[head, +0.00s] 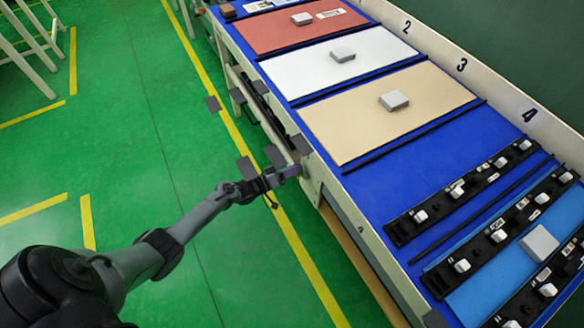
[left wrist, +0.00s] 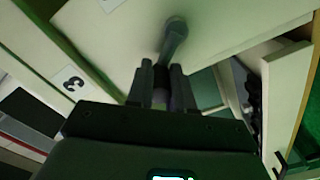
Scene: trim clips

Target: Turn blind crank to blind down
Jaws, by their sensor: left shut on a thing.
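The blind crank is at the near side face of the long bench. In the left wrist view its dark grey arm (left wrist: 173,42) runs from a round hub on a pale panel down to a handle between my fingers. My left gripper (head: 283,175) is shut on that handle, beside the bench's side; in the left wrist view its fingers (left wrist: 161,86) close around it. In the head view the crank is small and largely hidden by the gripper. I cannot make out the blind itself in either view. My right gripper is not in view.
The blue bench top (head: 440,140) carries red, white and tan panels with grey blocks, and black clip strips (head: 462,190) at right. Small dark grey plates (head: 246,168) stick out along the bench's side.

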